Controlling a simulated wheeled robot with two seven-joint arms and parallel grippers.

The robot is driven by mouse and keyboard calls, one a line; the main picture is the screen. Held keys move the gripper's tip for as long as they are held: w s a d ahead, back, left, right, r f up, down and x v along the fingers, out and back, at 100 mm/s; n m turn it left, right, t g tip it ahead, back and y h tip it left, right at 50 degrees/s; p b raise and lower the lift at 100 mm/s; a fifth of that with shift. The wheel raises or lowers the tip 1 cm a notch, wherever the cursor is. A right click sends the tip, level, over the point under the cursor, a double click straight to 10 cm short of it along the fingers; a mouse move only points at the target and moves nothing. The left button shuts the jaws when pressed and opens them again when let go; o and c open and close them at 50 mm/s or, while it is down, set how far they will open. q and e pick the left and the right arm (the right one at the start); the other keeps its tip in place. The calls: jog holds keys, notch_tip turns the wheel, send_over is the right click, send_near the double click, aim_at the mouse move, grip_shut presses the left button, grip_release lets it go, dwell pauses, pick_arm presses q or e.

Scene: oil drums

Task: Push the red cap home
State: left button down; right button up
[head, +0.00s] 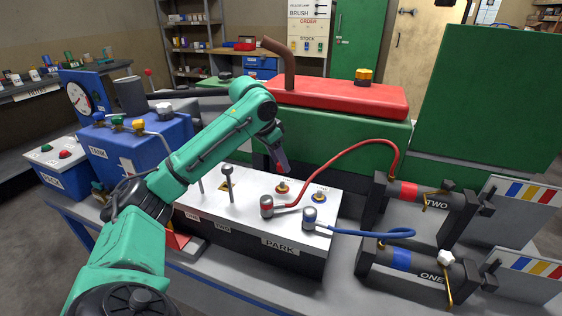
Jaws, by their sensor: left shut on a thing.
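My left gripper (282,169) reaches in from the left and points down over the white-topped PARK box (262,228). It is shut on a small dark-red thing that looks like the red cap (284,167); the fingers hide most of it. The red-ringed brass port (283,187) is just below the fingertips, and I cannot tell if the cap touches it. A blue-ringed port (319,197) is to its right. My right gripper is not in view.
Upright levers (228,183) stand left of the ports. The blue hose (375,233) runs to cylinder ONE (410,264), the red one to cylinder TWO (415,197). A green tank with a red lid (345,95) stands behind. A blue tank (150,145) is at the left.

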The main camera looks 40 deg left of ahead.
aim_at(278, 165)
pick_arm(q)
jog(key=shift+f+b, duration=0.3)
jog(key=shift+f, duration=0.4)
jog(key=shift+w+f, duration=0.15)
jog(key=shift+w, duration=0.15)
jog(key=shift+s+f+b, duration=0.2)
jog(key=shift+f+b, duration=0.25)
jog(key=shift+f, duration=0.25)
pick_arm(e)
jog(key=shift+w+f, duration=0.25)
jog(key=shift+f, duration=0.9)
pick_arm(q)
jog(key=shift+f, duration=0.7)
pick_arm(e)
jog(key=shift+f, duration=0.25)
